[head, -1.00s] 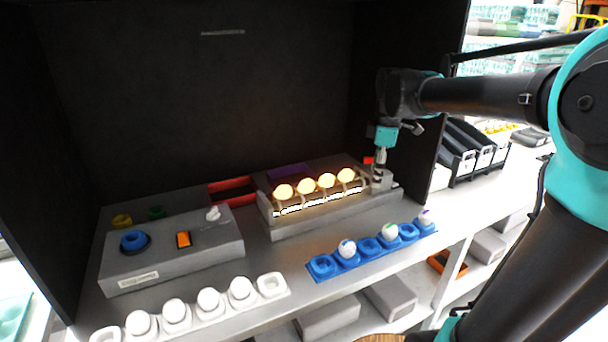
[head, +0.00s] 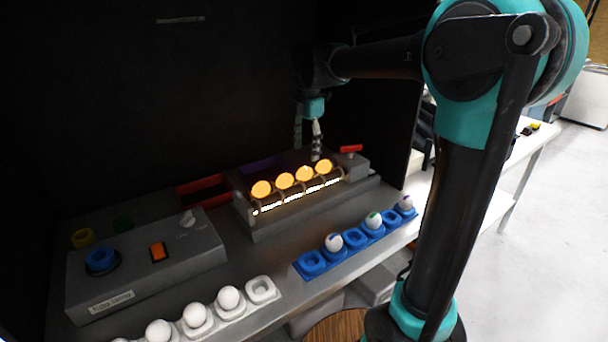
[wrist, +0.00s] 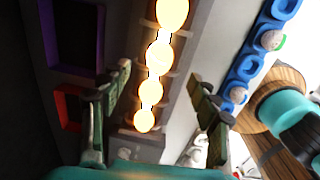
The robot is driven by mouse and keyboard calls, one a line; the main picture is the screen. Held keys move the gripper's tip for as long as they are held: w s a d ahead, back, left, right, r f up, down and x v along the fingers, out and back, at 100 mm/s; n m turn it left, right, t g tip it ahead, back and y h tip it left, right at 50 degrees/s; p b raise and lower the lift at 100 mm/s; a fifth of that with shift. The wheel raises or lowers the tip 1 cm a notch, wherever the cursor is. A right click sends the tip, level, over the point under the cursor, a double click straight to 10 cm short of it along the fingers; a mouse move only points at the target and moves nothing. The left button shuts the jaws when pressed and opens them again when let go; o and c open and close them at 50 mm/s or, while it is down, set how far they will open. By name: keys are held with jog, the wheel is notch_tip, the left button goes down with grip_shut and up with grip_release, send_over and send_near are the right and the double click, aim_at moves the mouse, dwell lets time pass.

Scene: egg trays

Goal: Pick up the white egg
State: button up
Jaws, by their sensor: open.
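Several eggs glow orange in a row on the grey lit box (head: 300,217); the right-end one (head: 324,166) is nearest my gripper (head: 307,147). My gripper is open and empty, pointing down just above and behind the right part of this row. In the wrist view my gripper (wrist: 161,75) has its fingers apart, with the glowing eggs (wrist: 151,90) showing between them. Plain white eggs (head: 229,298) sit in the white tray (head: 263,289) at the front left; its right cup is empty. The glow hides the lit eggs' own colour.
A blue tray (head: 310,263) at the front right holds three white eggs with coloured marks, among empty cups. A control box (head: 150,270) with a blue button and orange switch stands left. A red lever (head: 350,149) is right of the lit row. Dark walls enclose the bench.

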aim_at(306, 167)
jog(key=shift+w+a+f, duration=0.1)
jog(key=shift+w+f, duration=0.05)
jog(key=shift+f, duration=3.65)
jog(key=shift+c, duration=0.6)
jog(key=c, duration=0.6)
